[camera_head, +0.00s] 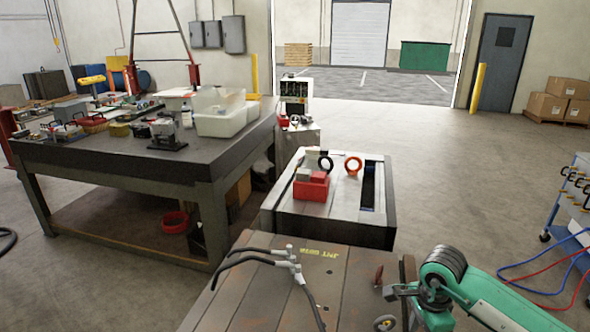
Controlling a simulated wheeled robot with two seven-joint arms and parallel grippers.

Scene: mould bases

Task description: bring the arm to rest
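My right arm, green with a ribbed dark joint, comes in from the lower right. Its dark gripper (391,291) is at the right edge of the near mould base, small and seen at an angle; I cannot tell whether its fingers are open or shut. I see nothing clearly held in it. The near mould base (340,290) is a brown block with yellow lettering on top. My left arm and gripper are not in view.
Dark hoses with grey fittings (287,257) lie on the near base. A cluttered workbench (130,170) stands left; a blue cart (572,210) stands right.

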